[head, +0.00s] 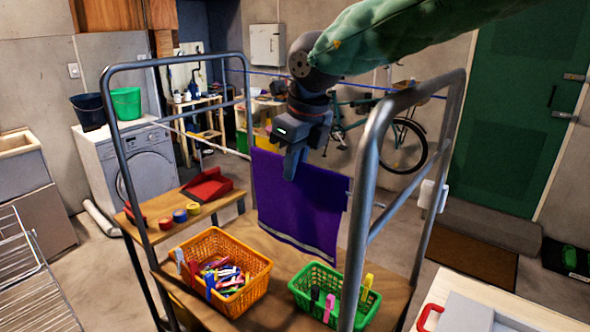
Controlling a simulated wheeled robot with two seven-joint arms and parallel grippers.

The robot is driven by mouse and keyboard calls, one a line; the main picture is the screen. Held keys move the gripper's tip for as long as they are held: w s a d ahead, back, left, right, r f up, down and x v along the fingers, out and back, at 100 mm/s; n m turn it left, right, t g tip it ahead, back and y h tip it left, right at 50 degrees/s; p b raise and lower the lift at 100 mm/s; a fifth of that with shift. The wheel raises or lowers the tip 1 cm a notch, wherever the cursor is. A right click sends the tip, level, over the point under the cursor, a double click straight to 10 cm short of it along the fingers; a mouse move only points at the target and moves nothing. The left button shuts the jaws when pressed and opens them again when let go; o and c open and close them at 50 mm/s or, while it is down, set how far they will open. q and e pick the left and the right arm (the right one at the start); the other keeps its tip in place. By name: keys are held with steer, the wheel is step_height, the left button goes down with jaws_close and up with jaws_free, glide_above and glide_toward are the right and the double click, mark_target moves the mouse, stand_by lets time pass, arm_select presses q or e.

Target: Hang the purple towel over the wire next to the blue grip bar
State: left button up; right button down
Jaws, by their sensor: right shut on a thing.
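The purple towel (304,212) hangs spread above the wooden cart, with a pale stripe near its lower edge. My right gripper (294,172) is shut on its upper part, fingers pointing down. A pale wire (205,138) runs from the left metal frame to the towel's left edge, and the towel hides its middle. I cannot tell whether the towel lies over this wire or in front of it. A thin blue line (262,73) runs higher up, behind my right arm, between the frames. I cannot make out a separate blue grip bar. My left gripper is not in view.
Metal frames (375,150) rise on both sides of the cart. On it stand an orange basket (262,280) of clothespins and a green basket (372,312). A red dustpan (207,186) and tape rolls (180,215) lie at left. A washing machine (130,165) stands behind.

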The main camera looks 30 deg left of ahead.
steer(key=shift+r+p, duration=0.7)
steer(key=shift+r, duration=2.8)
